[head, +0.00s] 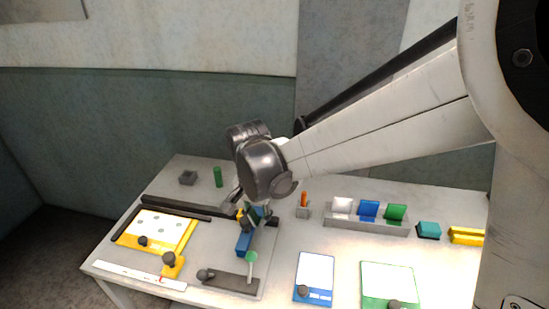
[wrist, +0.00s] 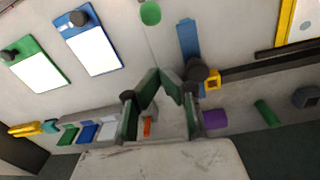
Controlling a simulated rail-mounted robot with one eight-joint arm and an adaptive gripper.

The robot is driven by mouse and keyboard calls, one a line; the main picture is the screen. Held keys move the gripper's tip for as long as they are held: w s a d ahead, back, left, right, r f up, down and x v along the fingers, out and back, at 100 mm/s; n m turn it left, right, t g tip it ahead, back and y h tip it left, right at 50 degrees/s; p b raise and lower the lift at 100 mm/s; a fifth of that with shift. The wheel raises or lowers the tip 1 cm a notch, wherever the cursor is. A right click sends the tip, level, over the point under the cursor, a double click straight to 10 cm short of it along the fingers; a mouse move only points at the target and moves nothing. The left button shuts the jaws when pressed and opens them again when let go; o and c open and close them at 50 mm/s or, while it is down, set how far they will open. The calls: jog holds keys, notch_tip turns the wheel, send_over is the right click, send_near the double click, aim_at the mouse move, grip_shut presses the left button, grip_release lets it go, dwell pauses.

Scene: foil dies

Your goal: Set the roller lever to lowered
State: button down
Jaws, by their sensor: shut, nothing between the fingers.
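A lever with a round green knob (head: 251,257) on a pale stem stands on a dark grey base (head: 215,280) at the table's front; it looks like the roller lever. Its stem appears upright in the head view. The green knob also shows at the top of the wrist view (wrist: 150,13). My gripper (wrist: 161,76) is shut and empty, its fingertips together. In the head view it is behind the lever, over the blue bar (head: 244,243), apart from the green knob. My wrist hides part of that area.
A blue bar (wrist: 187,38) and a black knob (wrist: 196,70) are close beside my fingers. A yellow plate (head: 150,226) is at left. Blue (head: 315,275) and green (head: 388,285) framed boards are at front right. A grey rack (head: 365,226) and an orange stick (head: 304,198) stand behind.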

aim_at(250, 267)
jog(key=f, duration=0.7)
jog(key=shift+w+d+f, duration=0.1)
jog(key=shift+d, duration=0.1)
jog(key=s, duration=0.2)
jog(key=s+r+p, duration=0.1)
jog(key=shift+a, duration=0.35)
jog(key=shift+s+a+r, duration=0.15)
jog(key=shift+s, duration=0.25)
